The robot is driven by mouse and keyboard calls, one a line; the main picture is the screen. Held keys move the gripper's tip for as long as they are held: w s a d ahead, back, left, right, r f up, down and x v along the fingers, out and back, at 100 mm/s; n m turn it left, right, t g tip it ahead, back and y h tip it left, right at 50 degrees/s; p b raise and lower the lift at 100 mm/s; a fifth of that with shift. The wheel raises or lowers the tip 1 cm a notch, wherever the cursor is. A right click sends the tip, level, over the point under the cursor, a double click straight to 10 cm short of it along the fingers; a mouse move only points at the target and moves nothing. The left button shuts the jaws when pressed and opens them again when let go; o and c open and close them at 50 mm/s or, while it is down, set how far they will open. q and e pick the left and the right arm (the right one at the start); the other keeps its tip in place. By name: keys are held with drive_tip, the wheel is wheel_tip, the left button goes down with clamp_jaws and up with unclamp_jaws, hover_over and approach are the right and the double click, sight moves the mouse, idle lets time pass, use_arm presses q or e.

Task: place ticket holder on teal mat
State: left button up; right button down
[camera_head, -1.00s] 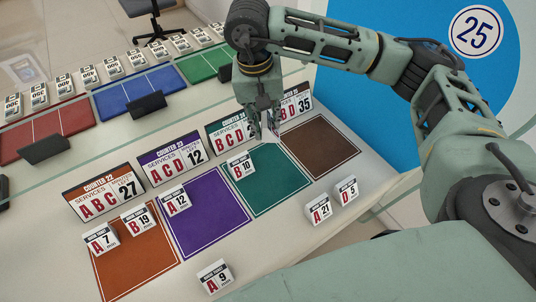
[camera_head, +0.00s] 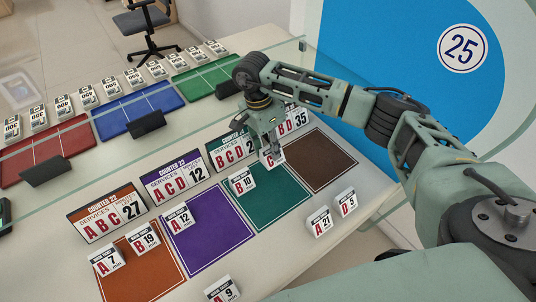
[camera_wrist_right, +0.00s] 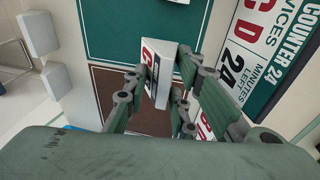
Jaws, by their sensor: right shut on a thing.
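My right gripper (camera_head: 268,153) is shut on a white ticket holder (camera_wrist_right: 160,70). A red letter, seemingly C, shows on it; the rest of its face is hidden. In the head view it is at the back right part of the teal mat (camera_head: 266,208), in front of the Counter 24 sign (camera_head: 226,148). In the wrist view it overlaps the border of the teal mat (camera_wrist_right: 130,30) and the brown mat (camera_wrist_right: 110,85). I cannot tell whether it touches the mat. The B 10 holder (camera_head: 240,181) stands at the teal mat's back left. My left gripper is not in view.
The brown mat (camera_head: 325,163) lies right of the teal one, the purple mat (camera_head: 208,235) left. Holders A 21 (camera_head: 320,223) and D 5 (camera_head: 346,204) stand on the bare counter in front. Counter signs and a glass screen line the back. The teal mat's front is clear.

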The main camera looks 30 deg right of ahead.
sight(268, 158)
drive_tip(key=shift+w+a+f, duration=0.1)
drive_tip(key=shift+a+f, duration=0.25)
wheel_tip(268, 158, down, 3)
drive_tip(key=shift+f+p, duration=0.1)
drive_tip(key=shift+p, duration=0.5)
drive_tip(key=shift+f, duration=0.4)
drive_tip(key=c, duration=1.5)
unclamp_jaws()
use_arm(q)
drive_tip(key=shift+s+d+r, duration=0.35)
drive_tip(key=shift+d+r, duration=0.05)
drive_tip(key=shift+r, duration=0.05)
use_arm(e)
drive_tip(key=shift+o, duration=0.2)
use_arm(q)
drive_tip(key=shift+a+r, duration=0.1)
